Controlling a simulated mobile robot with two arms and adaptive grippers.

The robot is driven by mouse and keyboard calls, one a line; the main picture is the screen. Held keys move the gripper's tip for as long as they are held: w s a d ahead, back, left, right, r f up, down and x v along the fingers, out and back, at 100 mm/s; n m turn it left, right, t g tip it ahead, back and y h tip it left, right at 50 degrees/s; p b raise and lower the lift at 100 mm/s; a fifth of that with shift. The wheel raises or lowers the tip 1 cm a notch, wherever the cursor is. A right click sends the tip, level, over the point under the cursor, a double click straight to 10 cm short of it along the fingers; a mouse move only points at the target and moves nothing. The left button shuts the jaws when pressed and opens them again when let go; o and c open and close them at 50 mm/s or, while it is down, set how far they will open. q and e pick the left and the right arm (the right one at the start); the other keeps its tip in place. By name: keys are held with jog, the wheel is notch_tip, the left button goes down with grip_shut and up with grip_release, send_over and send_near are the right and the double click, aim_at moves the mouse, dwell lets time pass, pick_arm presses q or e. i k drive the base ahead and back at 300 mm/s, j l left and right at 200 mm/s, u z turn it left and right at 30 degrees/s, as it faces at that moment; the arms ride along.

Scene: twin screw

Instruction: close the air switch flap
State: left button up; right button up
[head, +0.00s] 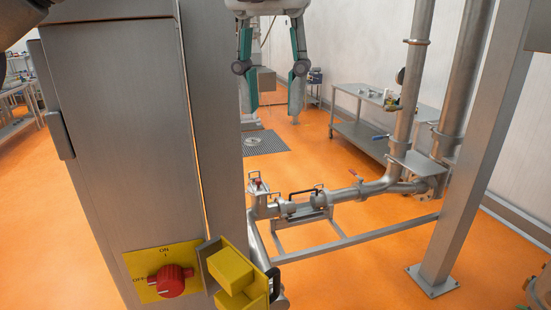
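The air switch is a red knob (171,281) on a yellow plate (148,268) marked ON and OFF, low on the front of a grey metal cabinet (115,140). Its yellow box-like flap (233,270) stands open to the right of the plate, leaving the knob uncovered. My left gripper (272,112) hangs from the top of the head view, with its two teal-padded fingers spread wide and nothing between them. It is well above the flap and to its right in the picture, apart from it. My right gripper is not seen.
A steel pipe assembly with valves (320,198) on a low frame stands right of the cabinet. A metal post (470,160) rises at the right. A steel side table (370,135) stands by the back wall. Orange floor (350,275) is clear in front of the frame.

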aim_at(246, 287)
jog(key=k+j, duration=0.65)
jog(key=k, duration=0.2)
